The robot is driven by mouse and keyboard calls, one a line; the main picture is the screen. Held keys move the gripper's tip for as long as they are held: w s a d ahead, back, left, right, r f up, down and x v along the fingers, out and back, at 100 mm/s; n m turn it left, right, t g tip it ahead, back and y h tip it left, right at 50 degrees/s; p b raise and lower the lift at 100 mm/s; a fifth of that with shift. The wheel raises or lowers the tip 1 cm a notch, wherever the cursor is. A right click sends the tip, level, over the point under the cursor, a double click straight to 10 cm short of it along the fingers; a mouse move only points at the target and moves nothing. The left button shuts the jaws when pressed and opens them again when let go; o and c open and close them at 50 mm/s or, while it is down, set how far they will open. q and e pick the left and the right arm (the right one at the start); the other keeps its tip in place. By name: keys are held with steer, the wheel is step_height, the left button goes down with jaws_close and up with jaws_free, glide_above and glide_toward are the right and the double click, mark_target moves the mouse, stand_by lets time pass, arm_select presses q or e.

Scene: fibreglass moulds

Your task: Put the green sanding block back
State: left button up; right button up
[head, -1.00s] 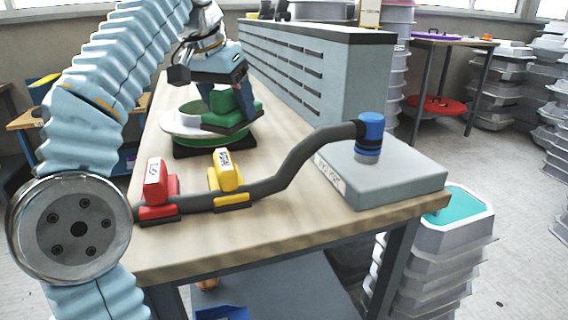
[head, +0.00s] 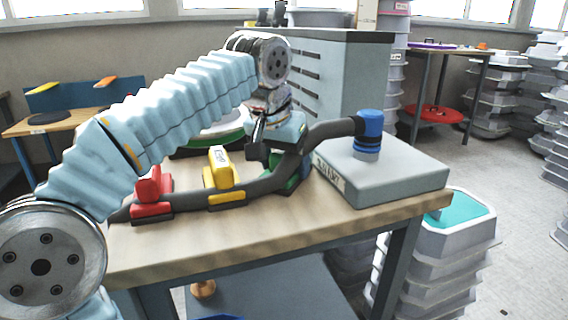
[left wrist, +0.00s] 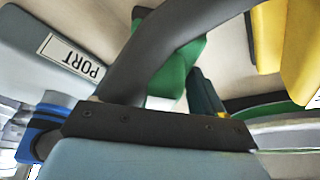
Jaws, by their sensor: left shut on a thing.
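The green sanding block (head: 302,172) is in my left gripper (head: 281,165), behind the dark hose, just left of the grey port box. The gripper and hose hide much of the block. I cannot tell whether its underside touches the table. In the left wrist view, the green block (left wrist: 182,62) shows partly behind the hose. A red block (head: 150,187) and a yellow block (head: 220,166) stand in a row along the hose to the left. My right gripper is not in view.
The dark hose (head: 325,131) arches from the blocks to the blue cuff (head: 369,133) on the grey port box (head: 395,174), close to my gripper. A round mould with a green rim (head: 205,142) stands behind my arm. The table's front strip (head: 250,232) is clear.

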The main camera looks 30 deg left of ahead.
arm_select(q)
steer(key=o, duration=0.7)
steer(key=shift+f, duration=0.1)
steer(key=o, duration=0.4)
steer(key=shift+o, duration=0.2)
steer(key=shift+r, duration=0.3)
steer(key=p+v, duration=0.3)
steer(key=v, duration=0.9)
steer(key=shift+f, duration=0.1)
